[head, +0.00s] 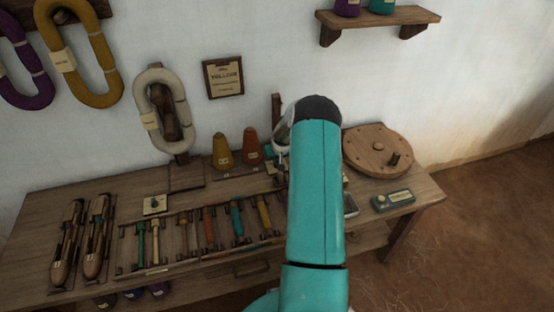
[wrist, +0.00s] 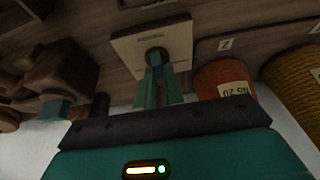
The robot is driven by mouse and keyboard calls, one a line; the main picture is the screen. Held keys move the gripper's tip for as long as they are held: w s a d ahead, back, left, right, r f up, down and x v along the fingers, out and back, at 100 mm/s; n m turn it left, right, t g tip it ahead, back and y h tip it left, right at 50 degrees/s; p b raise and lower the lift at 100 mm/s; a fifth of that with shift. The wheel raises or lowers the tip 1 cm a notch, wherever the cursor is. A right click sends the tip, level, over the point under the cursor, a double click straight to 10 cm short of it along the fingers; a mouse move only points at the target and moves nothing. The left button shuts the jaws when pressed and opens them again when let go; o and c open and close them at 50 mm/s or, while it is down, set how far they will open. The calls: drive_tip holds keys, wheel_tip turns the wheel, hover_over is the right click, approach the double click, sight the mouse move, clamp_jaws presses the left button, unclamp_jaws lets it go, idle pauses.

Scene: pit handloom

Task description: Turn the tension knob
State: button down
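In the wrist view a pale square plate (wrist: 122,48) with a small printed label carries a dark round knob (wrist: 155,55) at its middle. My gripper (wrist: 158,72) has two teal fingers pointing at this knob, close together with a narrow gap. Their tips overlap the knob in the picture; whether they grip it cannot be told. In the head view my arm covers the tips and this knob. Another square plate with a small knob (head: 154,204) lies on the bench at left in the head view.
An orange cone (head: 252,147) and a yellow cone (head: 222,150) stand close beside my gripper. A round wooden disc (head: 375,148) and a teal device (head: 393,201) lie at the bench's right. Shuttles (head: 97,237) and several coloured bobbins (head: 209,227) fill the front.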

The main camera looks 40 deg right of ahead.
idle(0.3)
drive_tip(key=m, duration=0.2)
drive_tip(key=m+g+h, duration=0.1)
drive_tip(key=m, duration=0.2)
drive_tip(key=shift+w+m+h, duration=0.15)
drive_tip(key=shift+m+h, duration=0.15)
drive_tip(key=m+g, duration=0.1)
drive_tip(key=m, duration=0.2)
drive_tip(key=m+g, duration=0.1)
drive_tip(key=m, duration=0.2)
drive_tip(key=shift+g+h, duration=0.3)
drive_tip(key=shift+h, duration=0.1)
drive_tip(key=shift+m, duration=0.3)
drive_tip(key=c, duration=1.5)
unclamp_jaws()
drive_tip(key=v, duration=1.3)
drive_tip(key=shift+r, duration=0.4)
